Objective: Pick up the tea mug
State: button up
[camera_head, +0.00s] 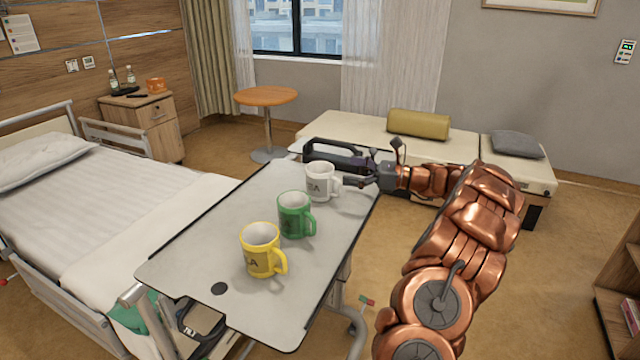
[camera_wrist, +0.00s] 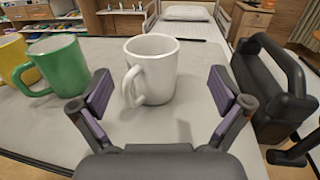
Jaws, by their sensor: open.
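Three mugs stand upright in a row on the grey overbed table (camera_head: 190,255). The white mug (camera_head: 319,184) is farthest and shows lettering that seems to end in "EA". The green mug (camera_head: 293,217) is in the middle and the yellow mug (camera_head: 260,252) is nearest; their lettering is partly hidden or unclear. My gripper (camera_head: 350,178) is low at the white mug. In the wrist view my open gripper (camera_wrist: 160,88) has its purple pads on either side of the white mug (camera_wrist: 154,62), apart from it. The mug's handle points toward the camera's left.
A black handle-shaped object (camera_wrist: 270,85) stands close right of my gripper in the wrist view, at the table's far end. The green mug (camera_wrist: 60,66) is close on the left. The bed (camera_head: 90,215) lies left of the table.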

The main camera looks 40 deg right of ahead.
aim_at(333, 171)
jog(key=x, duration=0.4)
jog(key=a+x, duration=0.1)
jog(key=x, duration=0.2)
jog(key=shift+s+f+p, duration=0.1)
jog(key=shift+s+p, duration=0.2)
jog(key=shift+s, duration=0.15)
jog(key=shift+w+a, duration=0.1)
jog(key=shift+w, duration=0.2)
jog(key=c, duration=1.3)
